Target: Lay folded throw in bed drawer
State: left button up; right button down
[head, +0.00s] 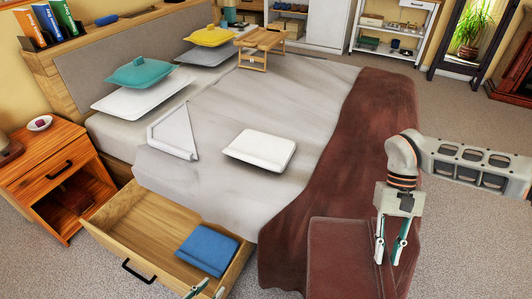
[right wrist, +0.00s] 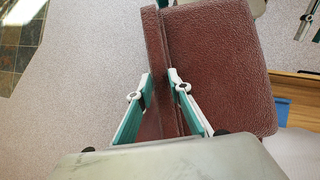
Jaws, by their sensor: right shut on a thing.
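A brown-red, leathery-looking folded slab, which I take to be the folded throw (head: 345,258), is at the lower right in the head view. It fills the middle of the right wrist view (right wrist: 222,70). My right gripper (head: 389,262) is shut on its raised edge strip, with the fingers (right wrist: 160,85) on either side. The wooden bed drawer (head: 125,232) is pulled out at lower left, left of the throw. A blue folded cloth (head: 207,248) lies at its right end. Only the fingertips of my left gripper (head: 207,291) show by the drawer's front; they stand apart and look empty.
The bed (head: 225,105) carries several cushions, a white flat pillow (head: 260,150) and a wooden bed tray (head: 262,45). A dark red runner (head: 345,140) hangs over its near end. A wooden nightstand (head: 60,175) stands left of the drawer. Grey carpet (head: 455,245) is clear at right.

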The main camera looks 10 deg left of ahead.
aim_at(161, 232)
jog(key=k+j+u, duration=0.1)
jog(key=u, duration=3.5)
jog(key=i+j, duration=0.1)
jog(key=i, duration=0.45)
jog(key=i+j+z, duration=0.1)
jog(key=i, duration=0.45)
jog(key=i+z, duration=0.2)
jog(key=z, duration=0.15)
jog(key=i+z, duration=0.2)
jog(key=z, duration=0.15)
jog(key=i+j+z, duration=0.1)
jog(key=z, duration=0.25)
jog(key=i+l+z, duration=0.1)
jog(key=z, duration=0.35)
jog(key=i+z, duration=0.35)
jog(key=z, duration=0.15)
jog(key=i+j+z, duration=0.1)
jog(key=i+z, duration=0.15)
jog(key=z, duration=0.2)
